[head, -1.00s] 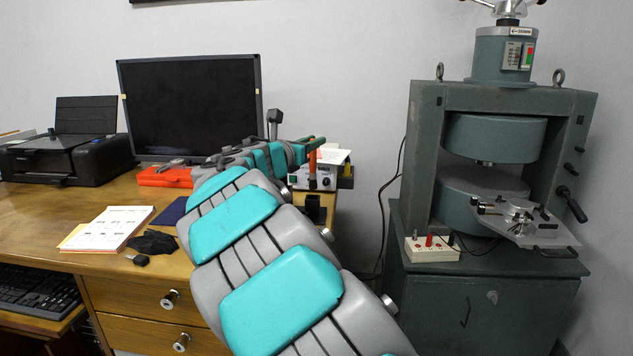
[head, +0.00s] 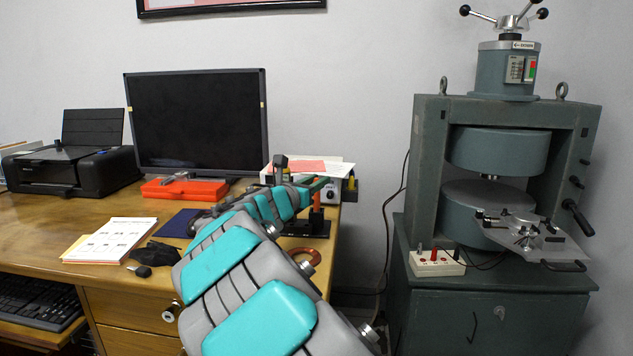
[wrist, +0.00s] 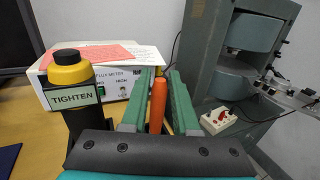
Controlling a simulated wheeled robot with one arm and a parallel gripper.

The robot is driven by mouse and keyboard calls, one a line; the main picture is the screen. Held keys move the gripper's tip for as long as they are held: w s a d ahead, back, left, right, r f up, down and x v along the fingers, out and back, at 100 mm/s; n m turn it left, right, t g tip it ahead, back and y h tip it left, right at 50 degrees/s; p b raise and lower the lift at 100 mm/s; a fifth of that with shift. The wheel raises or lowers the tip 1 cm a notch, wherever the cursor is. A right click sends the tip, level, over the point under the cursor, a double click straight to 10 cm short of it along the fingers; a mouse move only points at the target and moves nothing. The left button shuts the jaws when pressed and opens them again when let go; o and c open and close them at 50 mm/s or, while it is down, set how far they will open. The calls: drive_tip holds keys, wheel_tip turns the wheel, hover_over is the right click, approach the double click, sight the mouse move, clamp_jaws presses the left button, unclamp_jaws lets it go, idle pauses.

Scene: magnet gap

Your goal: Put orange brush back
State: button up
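The orange brush (head: 316,212) shows as an upright orange handle below my gripper (head: 318,183) at the right end of the desk. Its lower end is close to a black stand (head: 296,231); I cannot tell whether it touches. In the wrist view the orange brush (wrist: 157,102) stands between the two green fingers of my gripper (wrist: 160,74), which look closed around it. Its lower part is hidden there by my dark palm.
The flux meter (wrist: 117,84), with papers on top, stands behind my gripper. A red-orange case (head: 185,190) and a monitor (head: 196,122) are to the left. The green press (head: 430,170) stands to the right, beyond the desk edge.

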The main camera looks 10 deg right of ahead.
drive_tip(key=o, duration=0.3)
drive_tip(key=shift+r, duration=0.15)
drive_tip(key=v, duration=1.2)
